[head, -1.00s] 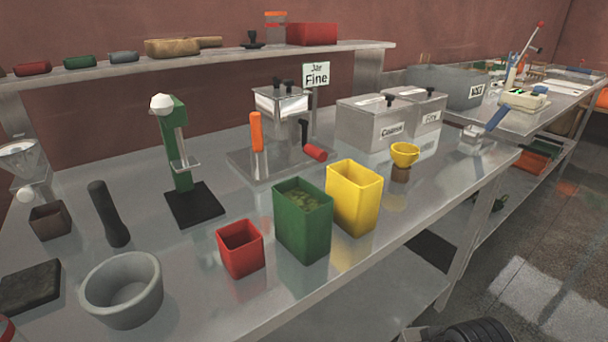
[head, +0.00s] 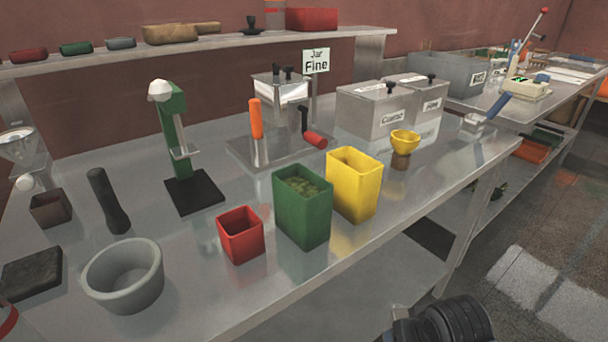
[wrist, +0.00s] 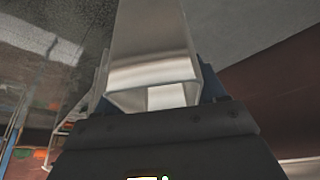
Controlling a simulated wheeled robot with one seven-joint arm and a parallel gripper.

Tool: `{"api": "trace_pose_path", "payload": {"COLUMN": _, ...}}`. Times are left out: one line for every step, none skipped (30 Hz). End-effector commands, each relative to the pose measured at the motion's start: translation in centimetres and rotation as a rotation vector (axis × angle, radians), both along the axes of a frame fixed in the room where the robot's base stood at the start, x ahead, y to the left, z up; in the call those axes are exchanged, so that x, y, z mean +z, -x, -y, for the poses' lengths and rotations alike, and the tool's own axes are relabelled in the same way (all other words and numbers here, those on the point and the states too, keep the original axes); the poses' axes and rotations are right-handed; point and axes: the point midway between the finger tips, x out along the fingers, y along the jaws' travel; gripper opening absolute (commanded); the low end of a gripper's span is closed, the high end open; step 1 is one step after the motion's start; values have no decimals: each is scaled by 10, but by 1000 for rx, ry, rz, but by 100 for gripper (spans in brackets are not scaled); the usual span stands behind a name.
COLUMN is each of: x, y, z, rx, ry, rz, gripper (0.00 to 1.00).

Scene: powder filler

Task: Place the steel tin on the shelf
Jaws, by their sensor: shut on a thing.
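The steel tin (wrist: 155,40) is a shiny, straight-sided metal tin at the top and middle of the wrist view. My gripper (wrist: 153,82) is shut on it, with bluish fingers showing on either side and a dark body below. Neither the tin nor the gripper shows in the head view, where only a dark part of my arm is at the bottom right. The shelf (head: 240,47) runs along the back wall above the steel table.
The table holds a yellow container (head: 353,190), a green container (head: 302,215), a red cup (head: 240,240), a grey mortar (head: 124,285) and a green stand (head: 175,125).

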Motion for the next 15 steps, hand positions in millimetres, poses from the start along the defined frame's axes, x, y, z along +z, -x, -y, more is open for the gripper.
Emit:
{"api": "trace_pose_path", "payload": {"x": 3, "y": -3, "z": -3, "rx": 6, "ry": 1, "rz": 1, "gripper": 37}}
{"api": "trace_pose_path", "payload": {"x": 4, "y": -5, "z": -3, "rx": 7, "ry": 1, "rz": 1, "gripper": 37}}
{"api": "trace_pose_path", "payload": {"x": 6, "y": -7, "z": -4, "rx": 7, "ry": 2, "rz": 0, "gripper": 37}}
{"api": "trace_pose_path", "payload": {"x": 8, "y": -8, "z": -4, "rx": 8, "ry": 1, "rz": 1, "gripper": 37}}
{"api": "trace_pose_path", "payload": {"x": 10, "y": -10, "z": -4, "rx": 9, "ry": 3, "rz": 1, "gripper": 37}}
{"api": "trace_pose_path", "payload": {"x": 12, "y": -13, "z": -5, "rx": 8, "ry": 3, "rz": 1, "gripper": 37}}
{"api": "trace_pose_path", "payload": {"x": 14, "y": -15, "z": -5, "rx": 8, "ry": 4, "rz": 2, "gripper": 37}}
{"api": "trace_pose_path", "payload": {"x": 16, "y": -17, "z": -6, "rx": 9, "ry": 6, "rz": 3, "gripper": 37}}
{"api": "trace_pose_path", "payload": {"x": 19, "y": -20, "z": -8, "rx": 9, "ry": 4, "rz": 3, "gripper": 37}}
{"api": "trace_pose_path", "payload": {"x": 20, "y": -22, "z": -9, "rx": 9, "ry": 3, "rz": 2, "gripper": 37}}
{"api": "trace_pose_path", "payload": {"x": 22, "y": -23, "z": -11, "rx": 8, "ry": 1, "rz": 1, "gripper": 37}}
{"api": "trace_pose_path", "payload": {"x": 23, "y": -24, "z": -13, "rx": 7, "ry": 0, "rz": 0, "gripper": 37}}
{"api": "trace_pose_path", "payload": {"x": 24, "y": -25, "z": -14, "rx": 6, "ry": -2, "rz": -1, "gripper": 37}}
{"api": "trace_pose_path", "payload": {"x": 24, "y": -26, "z": -15, "rx": 5, "ry": -2, "rz": -1, "gripper": 37}}
{"api": "trace_pose_path", "payload": {"x": 25, "y": -26, "z": -17, "rx": 3, "ry": -3, "rz": -1, "gripper": 37}}
